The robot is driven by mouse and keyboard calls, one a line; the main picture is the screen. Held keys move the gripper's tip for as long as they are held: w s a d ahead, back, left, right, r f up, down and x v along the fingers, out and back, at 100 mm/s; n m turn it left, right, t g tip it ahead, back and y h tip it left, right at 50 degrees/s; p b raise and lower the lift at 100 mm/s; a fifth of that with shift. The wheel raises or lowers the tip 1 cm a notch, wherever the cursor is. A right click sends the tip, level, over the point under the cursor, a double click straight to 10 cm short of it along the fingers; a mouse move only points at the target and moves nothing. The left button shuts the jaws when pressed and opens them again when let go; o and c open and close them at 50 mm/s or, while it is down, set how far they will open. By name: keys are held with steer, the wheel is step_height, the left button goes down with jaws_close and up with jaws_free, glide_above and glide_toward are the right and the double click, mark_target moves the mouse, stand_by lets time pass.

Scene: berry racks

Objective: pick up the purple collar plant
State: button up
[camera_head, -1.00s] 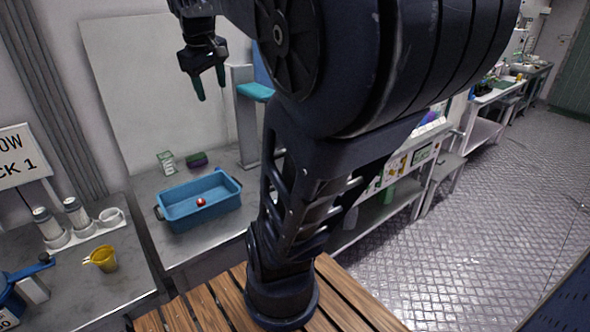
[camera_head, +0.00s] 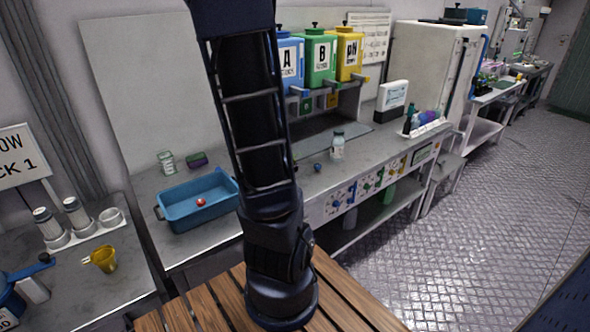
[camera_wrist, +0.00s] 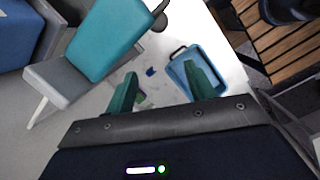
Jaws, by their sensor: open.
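I cannot make out a purple collar plant in either view. Small green and purple items (camera_head: 488,78) stand on the far bench at the upper right of the head view, too small to tell apart. My gripper (camera_wrist: 160,72) shows in the wrist view with its two teal fingers apart and nothing between them. It is high above the floor and benches, pointing down. In the head view my arm stands upright and the gripper is out of the picture.
Blue, green (camera_head: 321,58) and yellow containers stand above the middle bench, with a jar (camera_head: 337,146) below. Open floor (camera_head: 480,220) lies right.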

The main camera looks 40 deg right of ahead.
steer(key=d+n, duration=0.1)
steer(key=d, duration=0.2)
steer(key=w+d+n, duration=0.1)
steer(key=d, duration=0.3)
steer(key=w+d+n+y, duration=0.1)
steer(key=d, duration=0.2)
steer(key=shift+d+f+n, duration=0.35)
steer(key=shift+f+n, duration=0.05)
steer(key=shift+s+d+n+y, duration=0.8)
steer(key=shift+s+d+n, duration=0.85)
steer(key=shift+d, duration=4.8)
steer(key=shift+n, duration=0.35)
steer(key=shift+w+a+f, duration=0.1)
steer(key=shift+w+f, duration=0.1)
steer(key=shift+f, duration=6.9)
steer(key=shift+w+d+f, duration=0.1)
steer(key=shift+w+f, duration=0.1)
steer(key=shift+f, duration=6.85)
steer(key=shift+w+a+f, duration=0.1)
steer(key=shift+w+f, duration=0.1)
steer(key=shift+f, duration=6.9)
steer(key=c, duration=1)
